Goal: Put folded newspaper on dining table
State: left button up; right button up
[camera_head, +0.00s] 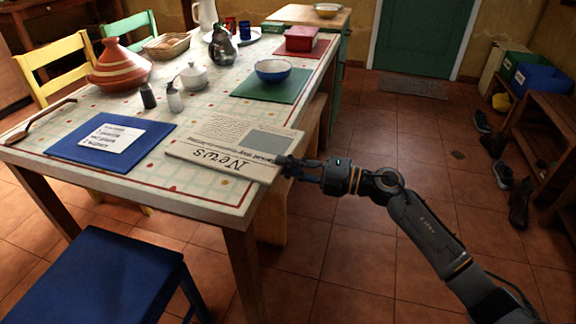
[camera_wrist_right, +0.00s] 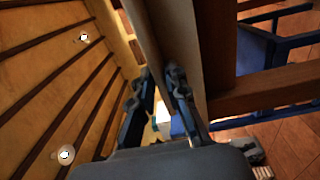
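The folded newspaper (camera_head: 232,148), with "News" in large print, lies on the near right corner area of the dining table (camera_head: 205,195). Its right edge reaches the table's right edge. My right gripper (camera_head: 287,166) is at this edge, its fingers level with the paper. In the right wrist view, the fingertips of my right gripper (camera_wrist_right: 162,76) close in on both sides of a thin greyish slab seen edge-on, which looks like the newspaper. My left gripper is not in view.
A blue placemat (camera_head: 70,150) with a note lies left of the newspaper. A green mat (camera_head: 265,92) with a bowl (camera_head: 273,70), shakers and a tagine (camera_head: 120,68) stand farther back. A blue stool (camera_head: 100,280) is in front. Floor at right is mostly clear; shoes lie by the rack.

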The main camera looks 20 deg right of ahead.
jog(key=shift+o, duration=1.1)
